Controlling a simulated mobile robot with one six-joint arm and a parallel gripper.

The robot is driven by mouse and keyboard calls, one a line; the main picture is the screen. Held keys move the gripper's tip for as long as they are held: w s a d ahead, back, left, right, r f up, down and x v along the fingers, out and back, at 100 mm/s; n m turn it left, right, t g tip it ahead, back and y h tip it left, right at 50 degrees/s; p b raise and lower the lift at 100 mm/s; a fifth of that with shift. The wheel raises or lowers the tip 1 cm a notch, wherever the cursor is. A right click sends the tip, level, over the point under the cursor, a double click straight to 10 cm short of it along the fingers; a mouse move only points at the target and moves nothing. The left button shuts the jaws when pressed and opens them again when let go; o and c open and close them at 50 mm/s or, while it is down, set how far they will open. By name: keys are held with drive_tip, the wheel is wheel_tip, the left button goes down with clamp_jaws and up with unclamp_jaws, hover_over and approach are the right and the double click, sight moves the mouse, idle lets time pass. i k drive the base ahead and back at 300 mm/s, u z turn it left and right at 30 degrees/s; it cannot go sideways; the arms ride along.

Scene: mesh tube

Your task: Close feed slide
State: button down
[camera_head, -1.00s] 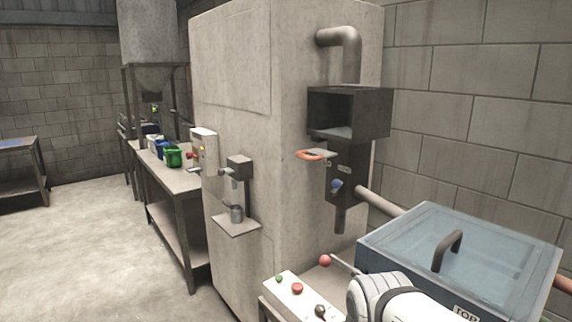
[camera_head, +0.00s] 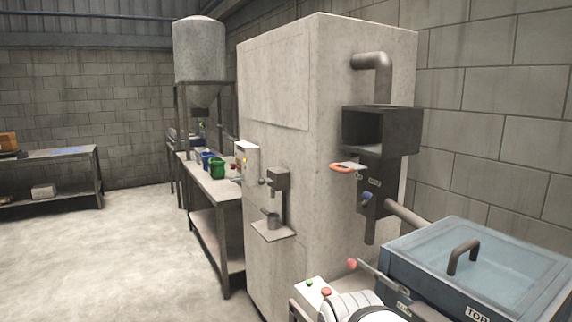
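The feed slide, a flat plate with an orange loop handle (camera_head: 342,168), sticks out to the left from the dark feed chute (camera_head: 373,190) below the black open hopper box (camera_head: 380,130). The chute is fixed to the side of the large pale cabinet (camera_head: 330,200). A blue knob (camera_head: 366,198) sits lower on the chute. Part of my white arm shows at the bottom edge, well below and in front of the slide. My gripper is out of the frame.
A blue-grey box with a clear lid and dark handle (camera_head: 464,256) stands at lower right. Beside it are a red-knobbed lever (camera_head: 351,264) and a button panel (camera_head: 312,290). A bench with a green cup (camera_head: 217,168) stands behind left. The floor at left (camera_head: 110,250) is clear.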

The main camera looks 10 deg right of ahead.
sight(350, 167)
drive_tip(key=i, duration=0.9)
drive_tip(key=z, duration=0.6)
